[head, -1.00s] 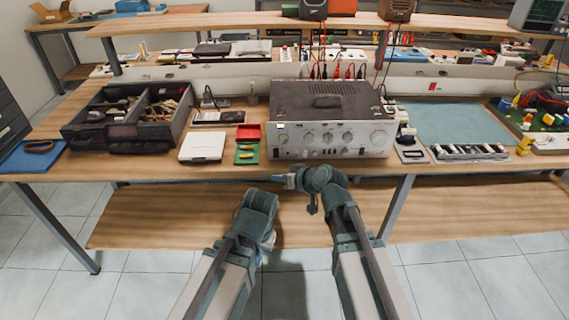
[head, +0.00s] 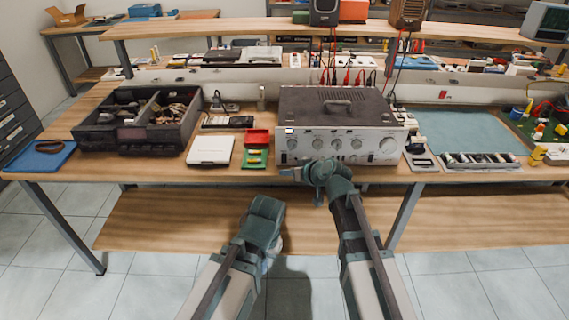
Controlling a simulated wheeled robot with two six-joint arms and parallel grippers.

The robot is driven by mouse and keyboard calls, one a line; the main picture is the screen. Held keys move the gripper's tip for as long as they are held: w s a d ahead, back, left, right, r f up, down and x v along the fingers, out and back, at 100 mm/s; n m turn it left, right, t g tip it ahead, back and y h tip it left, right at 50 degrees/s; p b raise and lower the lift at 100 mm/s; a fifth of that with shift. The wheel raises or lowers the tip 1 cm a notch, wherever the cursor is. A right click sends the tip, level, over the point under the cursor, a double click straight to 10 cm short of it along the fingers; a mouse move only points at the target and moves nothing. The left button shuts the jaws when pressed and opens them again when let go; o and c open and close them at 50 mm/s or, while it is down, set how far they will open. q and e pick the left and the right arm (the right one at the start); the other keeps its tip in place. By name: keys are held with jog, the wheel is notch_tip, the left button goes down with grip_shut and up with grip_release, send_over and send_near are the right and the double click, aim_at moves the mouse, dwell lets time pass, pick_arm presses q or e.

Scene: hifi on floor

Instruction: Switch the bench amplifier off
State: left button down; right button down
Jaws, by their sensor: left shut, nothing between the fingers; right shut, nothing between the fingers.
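The bench amplifier (head: 338,104) is a wide unit with a dark vented top and a silver front with several knobs. It stands near the bench's front edge. A small lit window (head: 290,131) shows at its front's upper left. My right gripper (head: 285,172) is shut and empty, pointing left just below the lower left of the amplifier's front in the picture. I cannot tell whether it touches. My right wrist covers part of the front's lower edge. My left gripper (head: 271,244) is shut and empty, low before the bench, mostly hidden by its wrist.
Left of the amplifier are a red and green tray (head: 256,148), a white box (head: 211,150) and a dark parts organiser (head: 139,120). Right of it are a small meter (head: 420,157) and a blue-green mat (head: 468,133). Red leads (head: 334,60) hang behind it. A lower shelf (head: 160,219) runs under the bench.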

jog(key=shift+w+f, duration=0.2)
jog(key=shift+w, duration=1.5)
jog(key=shift+w, duration=0.1)
dwell(0.6)
jog(key=shift+w, duration=0.3)
jog(key=shift+w, duration=0.3)
dwell(0.5)
jog(key=shift+s, duration=0.15)
jog(key=shift+s, duration=0.6)
jog(key=shift+s, duration=0.1)
jog(key=shift+s+r, duration=0.2)
jog(key=shift+s, duration=1)
jog(key=shift+s+r, duration=0.15)
jog(key=shift+s, duration=1.05)
